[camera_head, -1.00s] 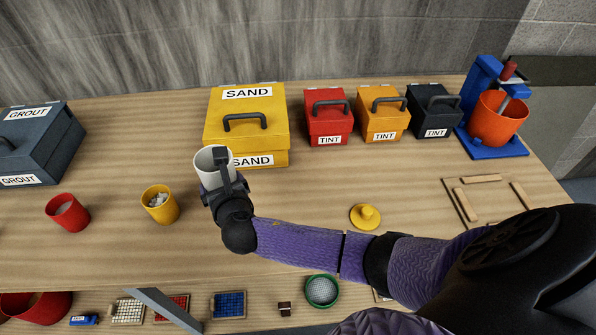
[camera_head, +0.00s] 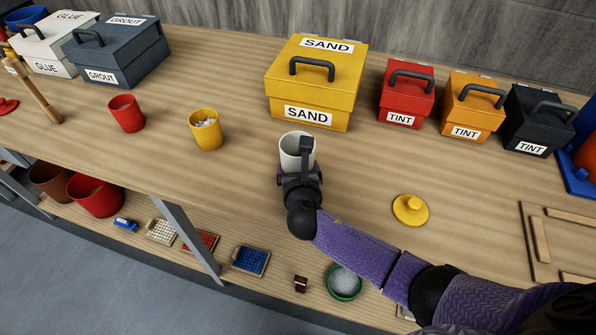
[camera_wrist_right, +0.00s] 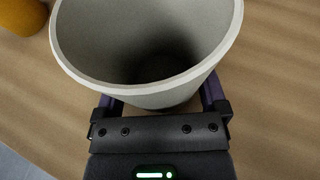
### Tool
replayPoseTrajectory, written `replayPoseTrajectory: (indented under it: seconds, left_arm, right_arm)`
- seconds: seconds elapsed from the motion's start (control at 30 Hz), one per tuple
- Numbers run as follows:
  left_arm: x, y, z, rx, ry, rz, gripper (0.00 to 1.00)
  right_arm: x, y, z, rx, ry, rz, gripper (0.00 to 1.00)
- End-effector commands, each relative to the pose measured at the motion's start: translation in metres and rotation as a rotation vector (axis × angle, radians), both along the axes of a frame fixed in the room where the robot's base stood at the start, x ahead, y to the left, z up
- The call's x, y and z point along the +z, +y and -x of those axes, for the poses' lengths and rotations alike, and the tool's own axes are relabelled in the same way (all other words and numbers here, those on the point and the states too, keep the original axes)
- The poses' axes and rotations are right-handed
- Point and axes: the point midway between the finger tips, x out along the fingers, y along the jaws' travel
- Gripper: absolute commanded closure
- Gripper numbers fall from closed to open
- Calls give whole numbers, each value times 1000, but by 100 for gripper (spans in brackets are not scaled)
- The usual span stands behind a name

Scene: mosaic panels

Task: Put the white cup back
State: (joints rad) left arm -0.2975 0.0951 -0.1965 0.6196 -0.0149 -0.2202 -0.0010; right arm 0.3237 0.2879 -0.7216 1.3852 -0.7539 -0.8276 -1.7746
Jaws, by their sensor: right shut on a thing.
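The white cup (camera_head: 297,150) is upright in my right gripper (camera_head: 301,168), in front of the yellow SAND box. In the right wrist view the cup (camera_wrist_right: 150,88) fills the upper middle, and the gripper (camera_wrist_right: 160,108) has a finger on each side of it. The cup's inside looks empty, though its bottom is dark. I cannot tell whether its base touches the table (camera_head: 250,170). My left gripper is not in view.
A yellow cup with pale pieces (camera_head: 206,130) and a red cup (camera_head: 127,114) stand to the left. The SAND box (camera_head: 317,88) is behind. A yellow lid (camera_head: 410,209) lies to the right. Red, orange and dark TINT boxes stand at the back right. Bare tabletop lies between the cups.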

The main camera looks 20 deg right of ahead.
Motion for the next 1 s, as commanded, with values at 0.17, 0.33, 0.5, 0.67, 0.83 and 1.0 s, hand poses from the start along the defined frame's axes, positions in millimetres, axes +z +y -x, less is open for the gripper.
replayPoseTrajectory:
  seconds: [0.17,0.33,0.5,0.67,0.83,1.0]
  left_arm:
    - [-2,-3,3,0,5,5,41]
    - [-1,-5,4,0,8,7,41]
    - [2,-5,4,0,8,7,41]
    - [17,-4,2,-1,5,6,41]
    - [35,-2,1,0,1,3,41]
    - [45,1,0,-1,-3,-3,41]
  right_arm:
    - [-3,0,0,0,0,0,70]
    - [-2,0,0,0,0,0,0]
    - [3,0,0,0,-1,-1,0]
    - [16,5,24,3,0,-1,0]
    - [32,13,62,1,1,-3,0]
    - [44,20,95,1,1,-1,0]
